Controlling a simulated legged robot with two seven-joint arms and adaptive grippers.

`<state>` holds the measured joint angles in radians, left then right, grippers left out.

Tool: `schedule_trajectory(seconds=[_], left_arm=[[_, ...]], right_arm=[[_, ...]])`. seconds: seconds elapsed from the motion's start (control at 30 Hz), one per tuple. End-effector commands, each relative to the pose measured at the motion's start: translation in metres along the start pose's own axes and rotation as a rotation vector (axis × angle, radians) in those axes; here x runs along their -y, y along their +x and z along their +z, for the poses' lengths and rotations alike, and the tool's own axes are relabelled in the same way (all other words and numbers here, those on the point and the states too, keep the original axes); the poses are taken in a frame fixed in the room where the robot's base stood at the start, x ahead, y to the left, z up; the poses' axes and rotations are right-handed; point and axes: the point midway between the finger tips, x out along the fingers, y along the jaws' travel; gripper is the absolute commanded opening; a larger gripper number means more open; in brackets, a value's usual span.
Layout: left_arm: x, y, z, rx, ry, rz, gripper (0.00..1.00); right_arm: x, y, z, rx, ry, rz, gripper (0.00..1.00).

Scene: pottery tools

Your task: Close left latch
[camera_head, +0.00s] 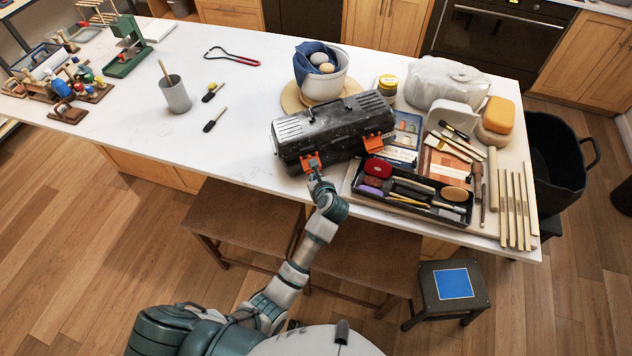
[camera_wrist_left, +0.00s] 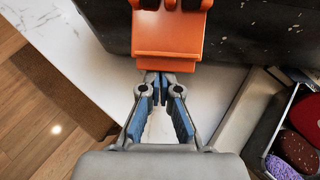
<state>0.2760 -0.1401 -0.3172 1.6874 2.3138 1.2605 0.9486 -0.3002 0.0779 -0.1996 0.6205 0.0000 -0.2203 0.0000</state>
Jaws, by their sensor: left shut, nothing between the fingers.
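A black toolbox (camera_head: 330,125) with a closed lid lies on the white table and also shows in the left wrist view (camera_wrist_left: 270,35). Its orange left latch (camera_head: 310,161) is on the front face and fills the top middle of the left wrist view (camera_wrist_left: 168,35). The orange right latch (camera_head: 373,143) is on the same face and sticks outward. My left gripper (camera_head: 313,174) is just in front of the left latch. In the left wrist view its fingertips (camera_wrist_left: 160,77) are together at the latch's lower edge, with nothing between them. I cannot tell whether they touch it. My right gripper is not in view.
A black tray (camera_head: 440,211) of tools sits on the table right of the toolbox. A pot (camera_head: 325,84) with a blue cloth stands behind it. Brown stools (camera_head: 245,215) are below the table's front edge. The table left of the toolbox is mostly clear.

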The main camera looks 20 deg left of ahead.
Motion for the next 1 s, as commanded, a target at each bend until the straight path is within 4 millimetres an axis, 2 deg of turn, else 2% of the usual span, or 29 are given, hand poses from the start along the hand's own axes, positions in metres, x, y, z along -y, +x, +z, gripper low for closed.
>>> schedule_trajectory(seconds=[0.1, 0.33, 0.63, 1.0], left_arm=[[-0.001, 0.008, 0.005, 0.002, 0.001, 0.002, 0.0], [0.002, -0.005, 0.024, 0.003, 0.0, 0.0, 0.0], [0.003, -0.027, 0.027, 0.001, 0.001, 0.0, 0.0], [0.004, -0.051, 0.042, 0.001, 0.0, 0.0, 0.0]], right_arm=[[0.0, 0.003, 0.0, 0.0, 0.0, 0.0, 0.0], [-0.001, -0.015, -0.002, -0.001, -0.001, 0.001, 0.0], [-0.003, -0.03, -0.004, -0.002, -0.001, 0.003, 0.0], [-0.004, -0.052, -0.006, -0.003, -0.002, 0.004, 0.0]])
